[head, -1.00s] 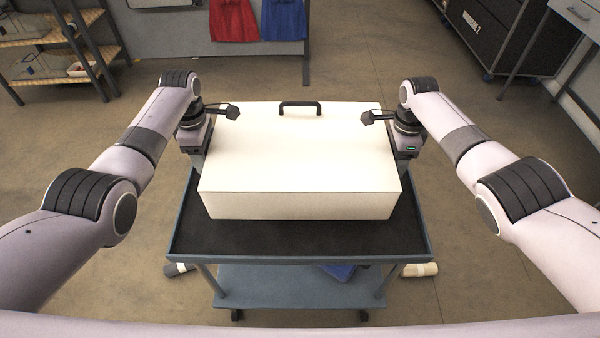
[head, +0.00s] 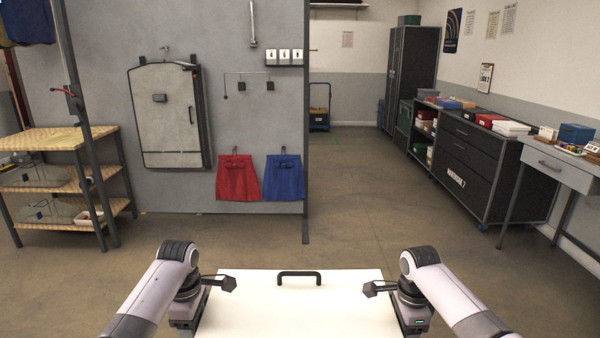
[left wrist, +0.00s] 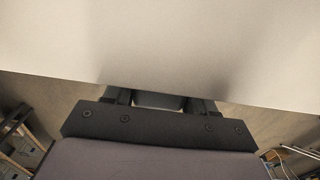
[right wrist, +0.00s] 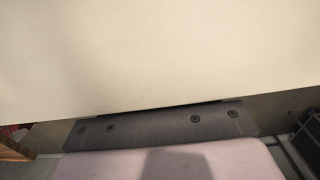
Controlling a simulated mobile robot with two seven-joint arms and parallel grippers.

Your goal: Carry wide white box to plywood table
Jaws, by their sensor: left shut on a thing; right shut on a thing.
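The wide white box (head: 290,305) is at the bottom of the head view, its black handle (head: 299,274) on top; its near part is cut off. My left gripper (head: 190,312) is at the box's left side and my right gripper (head: 411,312) at its right side. Both are shut on the box. White box surface fills the upper part of the left wrist view (left wrist: 160,45) and the right wrist view (right wrist: 160,60). The fingertips are mostly hidden. What is under the box is out of view.
A rack with wooden shelves (head: 45,138) stands at left. A grey partition (head: 240,100) with a hatch (head: 166,115), red apron (head: 237,178) and blue apron (head: 284,177) is ahead. Black drawers (head: 470,165) and a grey desk (head: 565,170) line the right. Floor between is open.

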